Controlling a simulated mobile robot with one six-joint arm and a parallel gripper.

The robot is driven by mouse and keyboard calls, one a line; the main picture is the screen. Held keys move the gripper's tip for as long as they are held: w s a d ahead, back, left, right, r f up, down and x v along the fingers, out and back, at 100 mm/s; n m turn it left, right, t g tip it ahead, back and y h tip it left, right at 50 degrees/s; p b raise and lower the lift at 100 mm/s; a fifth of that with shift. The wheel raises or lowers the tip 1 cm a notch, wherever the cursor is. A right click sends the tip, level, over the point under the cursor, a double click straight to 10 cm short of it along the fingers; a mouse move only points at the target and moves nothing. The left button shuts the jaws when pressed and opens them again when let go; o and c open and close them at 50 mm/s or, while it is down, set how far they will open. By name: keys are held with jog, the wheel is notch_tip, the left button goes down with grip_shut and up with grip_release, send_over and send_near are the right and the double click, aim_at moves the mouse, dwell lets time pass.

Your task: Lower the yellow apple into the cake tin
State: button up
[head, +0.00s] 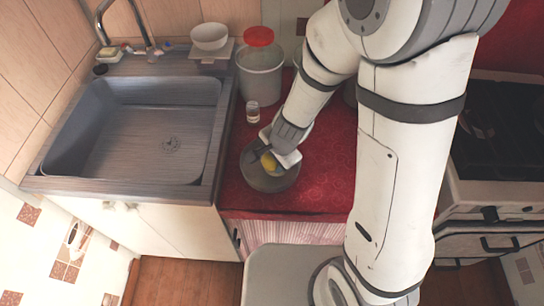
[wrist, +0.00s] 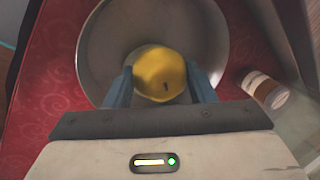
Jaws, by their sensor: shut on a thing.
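The yellow apple (wrist: 160,72) is held between the two blue fingers of my gripper (wrist: 160,84) in the wrist view. It also shows in the head view (head: 269,162), partly hidden by my gripper (head: 272,157). The cake tin (wrist: 103,45) is round, grey and metallic, and lies behind the apple in the wrist view. In the head view the cake tin (head: 268,184) stands on the red counter, with the apple over or inside its opening. I cannot tell whether the apple touches the tin's floor.
A small jar (head: 253,111) stands behind the tin; it shows at the right in the wrist view (wrist: 264,90). A large grey container (head: 261,77) with a red item on top is farther back. The sink (head: 140,130) is left, the stove (head: 505,140) right. Red counter (head: 325,185) is free right of the tin.

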jog(key=o, duration=1.1)
jog(key=shift+c, duration=0.2)
jog(key=p+v, duration=0.7)
jog(key=v, duration=0.1)
